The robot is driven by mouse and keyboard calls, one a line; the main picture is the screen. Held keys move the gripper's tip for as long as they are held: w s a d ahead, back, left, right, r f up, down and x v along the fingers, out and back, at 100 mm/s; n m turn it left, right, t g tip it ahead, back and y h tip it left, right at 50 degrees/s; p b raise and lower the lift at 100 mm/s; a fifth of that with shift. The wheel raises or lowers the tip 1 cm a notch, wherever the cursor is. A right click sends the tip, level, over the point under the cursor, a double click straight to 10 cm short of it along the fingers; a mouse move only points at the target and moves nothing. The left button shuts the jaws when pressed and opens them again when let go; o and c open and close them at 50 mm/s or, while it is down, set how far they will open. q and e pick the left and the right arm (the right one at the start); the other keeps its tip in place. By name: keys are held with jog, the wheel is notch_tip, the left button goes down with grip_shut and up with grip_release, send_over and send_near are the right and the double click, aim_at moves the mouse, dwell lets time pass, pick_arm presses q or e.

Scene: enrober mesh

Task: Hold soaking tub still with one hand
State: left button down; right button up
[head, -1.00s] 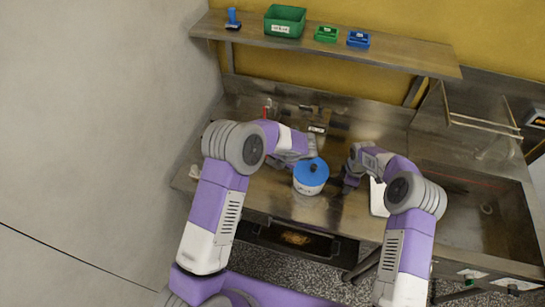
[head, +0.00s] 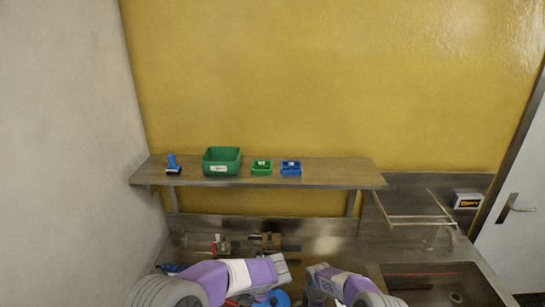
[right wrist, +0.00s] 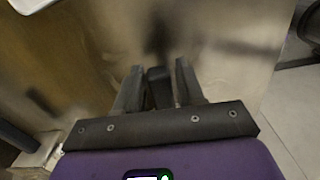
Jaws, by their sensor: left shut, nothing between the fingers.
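The round tub, seen earlier as white with a blue top, shows only as a blue patch (head: 281,299) at the bottom edge of the head view; its body is out of frame. My left gripper (head: 284,268) is just above and behind this patch, shut and empty; contact with the tub cannot be made out. My right wrist (head: 325,280) is to the right of the patch in the head view.
A shelf (head: 330,173) above the counter holds a large green bin (head: 221,161), a small green bin (head: 261,167), a small blue bin (head: 291,168) and a blue-handled tool (head: 172,164). A sink (head: 430,283) and wire rack (head: 415,219) are at right.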

jog(key=o, duration=0.3)
jog(key=shift+o, duration=0.2)
